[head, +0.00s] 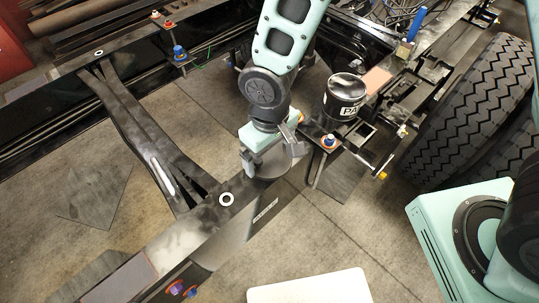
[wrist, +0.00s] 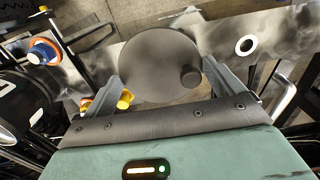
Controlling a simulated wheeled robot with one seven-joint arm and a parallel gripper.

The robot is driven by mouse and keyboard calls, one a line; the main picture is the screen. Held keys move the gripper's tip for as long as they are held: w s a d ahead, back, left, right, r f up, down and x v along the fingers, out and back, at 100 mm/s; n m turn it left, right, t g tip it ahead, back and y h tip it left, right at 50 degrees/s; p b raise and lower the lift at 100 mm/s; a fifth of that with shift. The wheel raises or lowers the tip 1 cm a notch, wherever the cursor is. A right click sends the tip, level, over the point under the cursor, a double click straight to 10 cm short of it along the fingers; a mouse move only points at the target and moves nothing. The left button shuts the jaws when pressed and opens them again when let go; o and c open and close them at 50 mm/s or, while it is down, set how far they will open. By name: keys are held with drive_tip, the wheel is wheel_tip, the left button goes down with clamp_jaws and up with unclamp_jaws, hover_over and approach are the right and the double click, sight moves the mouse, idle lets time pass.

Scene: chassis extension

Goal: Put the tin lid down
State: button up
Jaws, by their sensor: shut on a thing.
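The tin lid (wrist: 150,68) is a dark grey round disc with a small knob (wrist: 190,76) on its face. It lies between the two fingers of my gripper (wrist: 162,72) in the wrist view. In the head view my gripper (head: 271,155) is shut on the lid (head: 275,165), which is partly hidden by the fingers, over the dark chassis beam. I cannot tell whether the lid touches the beam. A black tin (head: 345,97) with a white label stands upright to the right of my gripper.
The chassis beam (head: 190,238) runs to the lower left, with a white-ringed hole (head: 226,199). An orange-and-blue bolt (head: 329,141) stands right of my gripper. A large tyre (head: 470,110) is at the right. A pale board (head: 312,289) lies at the bottom.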

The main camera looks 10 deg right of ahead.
drive_tip(key=shift+f, duration=1.3)
drive_tip(key=shift+f, duration=0.2)
drive_tip(key=o, duration=0.6)
drive_tip(key=shift+o, duration=0.2)
drive_tip(key=shift+r, duration=0.1)
